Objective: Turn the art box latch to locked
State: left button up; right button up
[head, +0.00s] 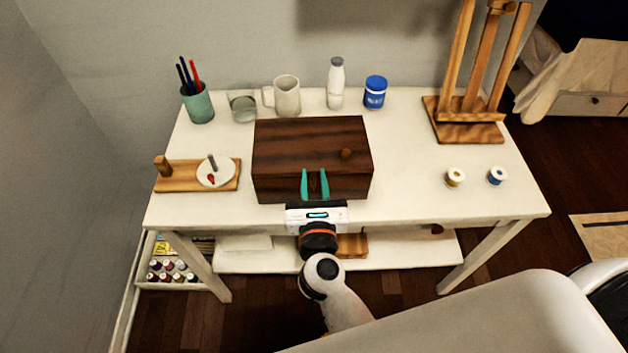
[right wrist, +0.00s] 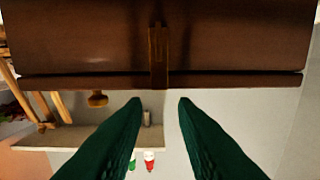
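In the right wrist view, which looks upside down, the latch (right wrist: 158,45) is a narrow brown upright bar on the box front, ending near the lid edge. The open fingers (right wrist: 160,100) lie to either side of its line, apart from it. The latch is not visible in the head view. My left gripper is out of view.
On the table (head: 415,205), a pen cup (head: 198,104), glass (head: 243,107), mug (head: 286,97), white bottle (head: 336,85) and blue jar (head: 375,92) stand behind the box. A wooden board (head: 180,178) lies left. The easel (head: 470,130) and two spools (head: 455,177) are right.

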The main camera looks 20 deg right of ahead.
notch_tip(320, 180, up, 5)
jog(key=p, duration=0.3)
jog(key=shift+r+p, duration=0.1)
jog(key=shift+p, duration=0.25)
